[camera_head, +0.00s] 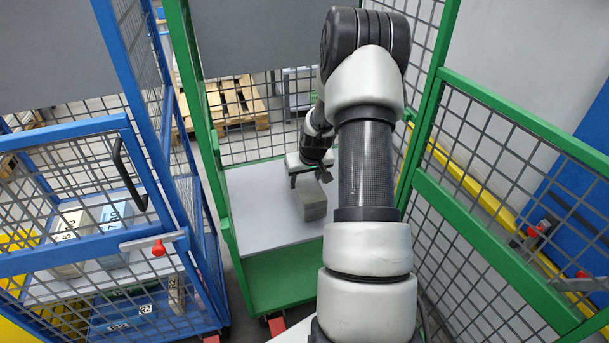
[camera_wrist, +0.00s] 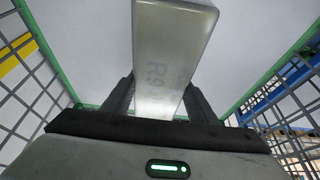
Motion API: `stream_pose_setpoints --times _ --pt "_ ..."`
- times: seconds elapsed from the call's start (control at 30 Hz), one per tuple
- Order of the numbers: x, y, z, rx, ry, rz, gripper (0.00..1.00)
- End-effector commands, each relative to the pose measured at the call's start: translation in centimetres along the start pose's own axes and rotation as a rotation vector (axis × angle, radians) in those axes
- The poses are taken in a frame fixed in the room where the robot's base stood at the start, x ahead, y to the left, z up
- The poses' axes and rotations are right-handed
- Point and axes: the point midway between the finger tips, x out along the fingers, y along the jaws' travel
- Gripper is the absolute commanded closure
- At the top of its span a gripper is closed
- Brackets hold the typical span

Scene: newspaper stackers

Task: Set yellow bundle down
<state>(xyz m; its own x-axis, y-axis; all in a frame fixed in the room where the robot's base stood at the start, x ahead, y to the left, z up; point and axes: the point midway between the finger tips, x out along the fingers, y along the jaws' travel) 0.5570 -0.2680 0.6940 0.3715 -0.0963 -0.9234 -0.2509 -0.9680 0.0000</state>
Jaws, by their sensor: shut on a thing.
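My gripper (camera_head: 308,177) is inside the green cage, low over its white shelf (camera_head: 255,205). It is shut on a bundle (camera_head: 313,205), which looks grey in the head view. In the wrist view the bundle (camera_wrist: 172,50) is pale grey-beige, with a faint marking like "R9" on its face. The dark fingers (camera_wrist: 160,100) stand on either side of it. No clear yellow shows on it. I cannot tell whether its underside touches the shelf. My arm hides the right part of the shelf.
The green cage has mesh walls and a green right rail (camera_head: 500,105). The white shelf is bare left of the bundle. Wooden pallets (camera_head: 240,100) stand behind.

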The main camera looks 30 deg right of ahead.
Motion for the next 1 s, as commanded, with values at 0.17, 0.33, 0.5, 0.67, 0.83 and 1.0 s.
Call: stream_pose_setpoints --times 0.17,0.33,0.5,0.67,0.83,1.0 --pt "1.9 0.0 0.6 -0.001 0.004 0.001 1.0" --pt "1.8 0.0 0.6 -0.001 0.005 0.001 1.0" --pt "2.1 0.0 0.7 -0.001 0.005 0.001 1.0" --pt "2.2 0.0 1.0 0.0 -0.001 0.0 0.3" --pt "2.2 0.0 1.0 0.0 -0.001 0.0 0.28" --pt "1.9 0.0 0.8 0.0 -0.001 0.0 0.28"
